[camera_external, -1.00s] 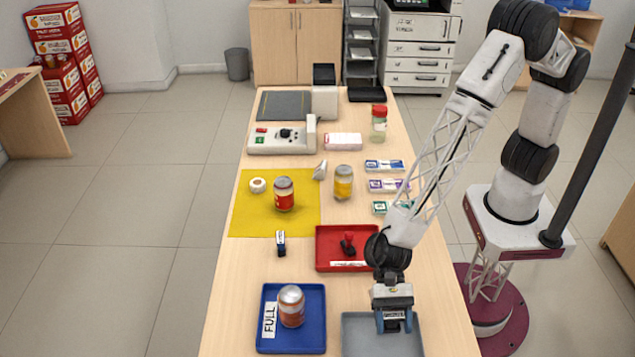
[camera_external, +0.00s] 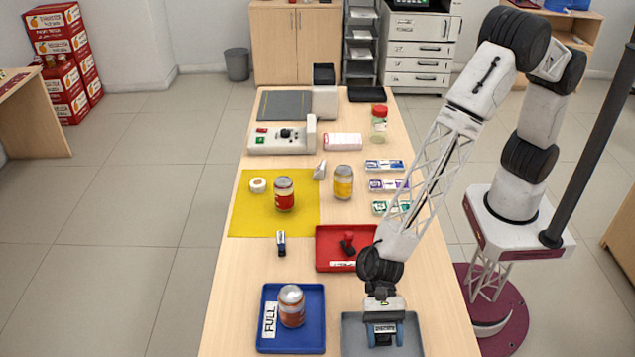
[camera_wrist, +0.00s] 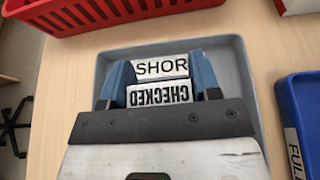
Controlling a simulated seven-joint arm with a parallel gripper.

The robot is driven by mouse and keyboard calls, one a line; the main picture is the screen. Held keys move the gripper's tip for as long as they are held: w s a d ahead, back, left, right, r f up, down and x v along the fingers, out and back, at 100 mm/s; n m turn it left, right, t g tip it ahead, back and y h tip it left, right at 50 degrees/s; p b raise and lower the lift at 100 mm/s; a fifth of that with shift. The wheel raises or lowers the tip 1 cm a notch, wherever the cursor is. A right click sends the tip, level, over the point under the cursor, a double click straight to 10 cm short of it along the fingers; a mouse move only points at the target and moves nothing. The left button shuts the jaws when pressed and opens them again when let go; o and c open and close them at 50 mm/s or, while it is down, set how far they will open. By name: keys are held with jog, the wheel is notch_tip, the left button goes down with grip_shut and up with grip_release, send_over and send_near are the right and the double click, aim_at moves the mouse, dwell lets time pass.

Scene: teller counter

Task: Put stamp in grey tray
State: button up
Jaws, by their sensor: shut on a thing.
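The stamp (camera_wrist: 160,95), with a white face reading CHECKED, is between my gripper's (camera_wrist: 160,75) blue fingers in the wrist view, its text upside down. In the external view, my gripper (camera_external: 385,337) is shut on the stamp (camera_external: 384,340), pointing down over the grey tray (camera_external: 414,335). The grey tray (camera_wrist: 115,52) surrounds the fingers in the wrist view, with a white label (camera_wrist: 160,67) reading SHOR just beyond the stamp. I cannot tell whether the stamp touches the tray floor.
A blue tray (camera_external: 318,340) with a jar (camera_external: 291,306) stands left of the grey tray. A red tray (camera_external: 325,262) with a red-and-black item (camera_external: 348,243) lies behind it. A small dark-and-white item (camera_external: 281,243) lies left of the red tray. A red basket (camera_wrist: 75,18) shows in the wrist view.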

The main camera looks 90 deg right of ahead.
jog(key=shift+f, duration=0.65)
jog(key=shift+f, duration=0.1)
jog(key=o, duration=0.9)
jog(key=shift+d+r, duration=0.1)
jog(key=shift+r, duration=0.1)
jog(key=shift+d+r, duration=0.2)
jog(key=shift+d, duration=0.3)
jog(key=v, duration=1)
jog(key=shift+d, duration=0.35)
